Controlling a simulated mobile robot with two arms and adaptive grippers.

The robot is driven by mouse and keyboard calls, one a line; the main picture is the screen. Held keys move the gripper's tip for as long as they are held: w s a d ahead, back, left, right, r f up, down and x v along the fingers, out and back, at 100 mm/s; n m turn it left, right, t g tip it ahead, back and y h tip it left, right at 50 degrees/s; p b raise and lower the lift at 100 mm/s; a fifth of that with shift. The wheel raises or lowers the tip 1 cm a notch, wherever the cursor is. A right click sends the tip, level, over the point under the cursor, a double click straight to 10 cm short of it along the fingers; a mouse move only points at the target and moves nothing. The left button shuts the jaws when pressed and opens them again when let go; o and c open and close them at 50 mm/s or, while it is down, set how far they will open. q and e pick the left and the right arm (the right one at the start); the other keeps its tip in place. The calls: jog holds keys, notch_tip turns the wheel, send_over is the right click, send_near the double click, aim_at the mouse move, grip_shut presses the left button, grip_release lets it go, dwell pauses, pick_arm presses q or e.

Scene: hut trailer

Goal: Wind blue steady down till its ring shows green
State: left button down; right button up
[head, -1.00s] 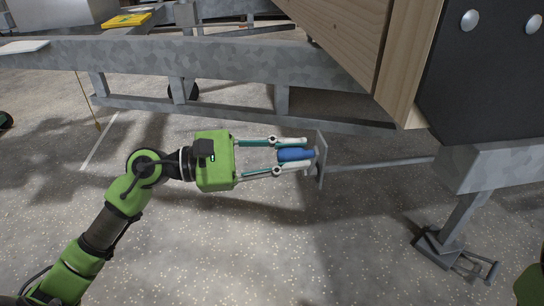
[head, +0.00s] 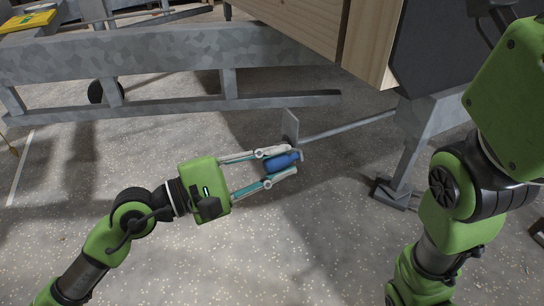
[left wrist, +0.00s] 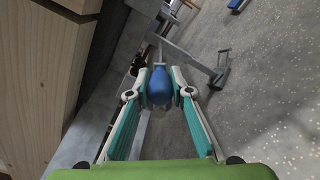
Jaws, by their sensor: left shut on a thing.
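My left gripper (head: 281,163) is shut on the blue crank grip (head: 283,160), with one finger on each side. The grip also shows between the fingers in the left wrist view (left wrist: 160,88). It sits beside a grey crank plate (head: 290,124), from which a grey rod (head: 350,125) runs right towards the trailer's steady leg. The steady leg (head: 411,150) slants down to a foot (head: 393,193) close to the floor; I cannot tell whether it touches. I cannot make out a ring or its colour. My right arm stands at the right; its gripper fingers are out of view.
The wooden trailer body (head: 310,28) overhangs the crank, and a galvanised chassis beam (head: 130,55) runs behind it. A yellow item (head: 28,20) lies at the upper left. The speckled floor (head: 300,250) below the gripper is clear. My right arm fills the right side.

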pick_arm(q)
jog(key=shift+f, duration=0.25)
jog(key=c, duration=1.8)
grip_release()
jog(key=shift+r, duration=0.1)
jog(key=v, duration=1.2)
